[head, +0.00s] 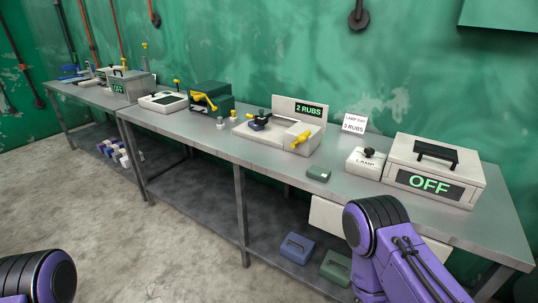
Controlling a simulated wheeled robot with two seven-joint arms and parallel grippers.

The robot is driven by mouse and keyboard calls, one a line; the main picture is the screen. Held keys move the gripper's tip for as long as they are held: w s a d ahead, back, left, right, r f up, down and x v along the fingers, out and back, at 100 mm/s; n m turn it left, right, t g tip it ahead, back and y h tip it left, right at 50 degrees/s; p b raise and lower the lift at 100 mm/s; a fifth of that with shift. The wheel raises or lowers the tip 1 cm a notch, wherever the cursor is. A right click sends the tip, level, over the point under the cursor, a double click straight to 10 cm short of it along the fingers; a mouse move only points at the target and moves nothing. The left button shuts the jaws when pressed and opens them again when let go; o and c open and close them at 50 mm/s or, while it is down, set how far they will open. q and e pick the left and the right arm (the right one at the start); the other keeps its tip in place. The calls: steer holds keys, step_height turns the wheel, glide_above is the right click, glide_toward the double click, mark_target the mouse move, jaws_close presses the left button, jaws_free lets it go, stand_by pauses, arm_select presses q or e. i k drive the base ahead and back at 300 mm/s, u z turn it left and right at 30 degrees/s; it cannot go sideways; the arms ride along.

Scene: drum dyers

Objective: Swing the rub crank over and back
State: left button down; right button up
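The rub machine (298,108) is a pale unit on the steel bench with an upright panel. Its dark display (308,110) reads "2 RUBS" in green. A dark clamp-like part with a black knob (262,114) stands on the left of the bed. Neither of my grippers shows. Only purple and black arm links are in view, at the bottom left and bottom right, apart from the crank.
Right of the machine are a "3 RUBS" card (354,123), a lamp switch box (366,162) and a light box (436,170) reading "OFF". A dark green box with a yellow handle (210,98) stands left.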

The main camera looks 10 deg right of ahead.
mark_target(301, 138)
steer(key=z, duration=0.75)
steer(key=i, duration=0.2)
steer(key=u, duration=0.05)
